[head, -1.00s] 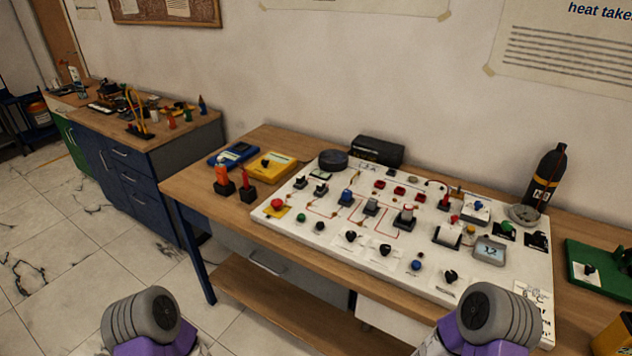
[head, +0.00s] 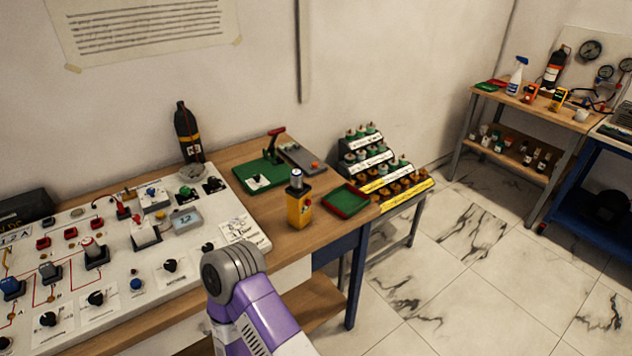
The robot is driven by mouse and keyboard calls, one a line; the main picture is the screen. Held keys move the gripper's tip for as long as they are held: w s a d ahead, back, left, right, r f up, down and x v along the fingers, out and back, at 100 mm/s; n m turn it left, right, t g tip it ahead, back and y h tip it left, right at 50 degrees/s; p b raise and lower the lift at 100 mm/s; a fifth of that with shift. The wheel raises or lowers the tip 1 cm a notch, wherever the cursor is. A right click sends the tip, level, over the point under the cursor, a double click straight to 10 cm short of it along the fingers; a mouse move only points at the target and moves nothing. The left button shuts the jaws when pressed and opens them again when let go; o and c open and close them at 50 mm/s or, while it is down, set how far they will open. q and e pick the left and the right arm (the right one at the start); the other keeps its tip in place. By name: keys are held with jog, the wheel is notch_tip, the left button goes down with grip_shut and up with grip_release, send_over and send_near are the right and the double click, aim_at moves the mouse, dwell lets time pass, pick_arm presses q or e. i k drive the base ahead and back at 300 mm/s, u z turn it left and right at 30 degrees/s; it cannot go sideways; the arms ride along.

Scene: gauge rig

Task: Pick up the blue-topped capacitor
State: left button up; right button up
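I cannot make out a blue-topped capacitor for certain in the head view. A stepped rack (head: 384,182) right of the bench holds several small cylindrical parts with green or brownish tops, too small to tell apart. A dark cylinder with a pale top (head: 296,179) stands on a yellow box-shaped device (head: 299,210) on the bench. Blue-topped parts on the white panel (head: 190,262) include one at its back (head: 151,194) and one at the left edge (head: 11,287); they look like panel fittings. Neither gripper shows; only a purple and grey link of my arm is in view.
The wooden bench (head: 268,241) also bears a green base with a red-handled lever (head: 264,172), a red-rimmed green tray (head: 346,201) and a black bottle (head: 188,135). A second table (head: 530,107) stands at the back right. Open tiled floor (head: 455,275) lies right of the bench.

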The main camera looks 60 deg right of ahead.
aim_at(296, 175)
jog(key=z, duration=1.4)
jog(key=k, duration=0.85)
jog(key=z, duration=0.45)
